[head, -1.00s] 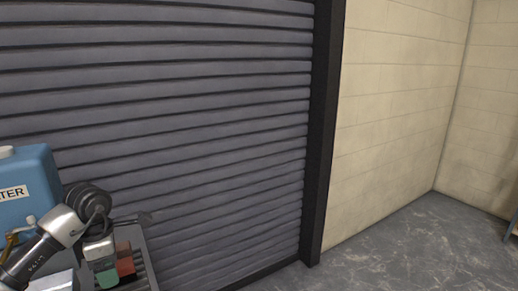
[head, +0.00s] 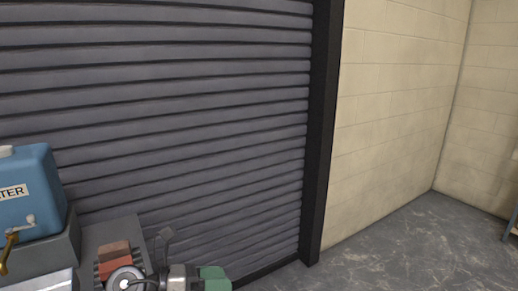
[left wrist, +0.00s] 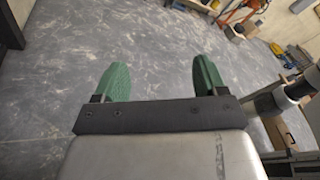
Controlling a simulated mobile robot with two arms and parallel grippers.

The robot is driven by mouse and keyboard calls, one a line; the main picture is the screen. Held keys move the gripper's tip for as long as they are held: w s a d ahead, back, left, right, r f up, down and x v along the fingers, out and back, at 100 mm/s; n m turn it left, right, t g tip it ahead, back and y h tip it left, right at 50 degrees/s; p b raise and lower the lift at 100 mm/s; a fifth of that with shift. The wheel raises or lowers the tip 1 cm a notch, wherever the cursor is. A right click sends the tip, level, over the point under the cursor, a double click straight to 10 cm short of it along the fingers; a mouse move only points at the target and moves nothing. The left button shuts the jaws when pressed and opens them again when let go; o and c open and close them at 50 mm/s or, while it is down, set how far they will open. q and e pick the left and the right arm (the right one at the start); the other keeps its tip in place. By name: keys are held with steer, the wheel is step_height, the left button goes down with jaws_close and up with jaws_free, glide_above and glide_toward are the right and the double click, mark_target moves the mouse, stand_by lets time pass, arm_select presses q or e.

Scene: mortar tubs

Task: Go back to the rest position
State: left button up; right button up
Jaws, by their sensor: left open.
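My right gripper is not in the head view.
A blue water tank (head: 28,190) with a tap stands at the left of the head view. A roller shutter (head: 200,120) is behind. Floor (head: 400,250) at the right is clear.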

arm_select(q)
steer(key=a+r+n+t+y, duration=0.1)
steer(key=a+r+n+t, duration=0.1)
steer(key=n+t, duration=0.65)
steer(key=a+r+n+t+y, duration=0.2)
steer(key=n+t, duration=0.4)
steer(key=n, duration=0.5)
steer(key=s+a+f+n+y, duration=0.3)
steer(key=a+f+n+y, duration=0.45)
steer(key=n+y, duration=0.6)
steer(key=s+f+n+g+h, duration=0.1)
steer(key=s+f+n+g, duration=0.4)
steer(key=s+f+g, duration=0.45)
steer(key=s+f+n+g, duration=0.5)
steer(key=s+f+g, duration=0.15)
steer(key=s, duration=0.65)
step_height(320, 180, down, 27)
steer(key=s, duration=0.1)
steer(key=s+a+f+g, duration=0.1)
steer(key=s+f, duration=0.6)
steer(key=s, duration=0.1)
steer(key=s+a+f, duration=0.2)
steer(key=s+f, duration=0.6)
steer(key=shift+a+f+g, duration=0.15)
steer(key=shift+a+g, duration=0.15)
steer(key=shift+g, duration=0.05)
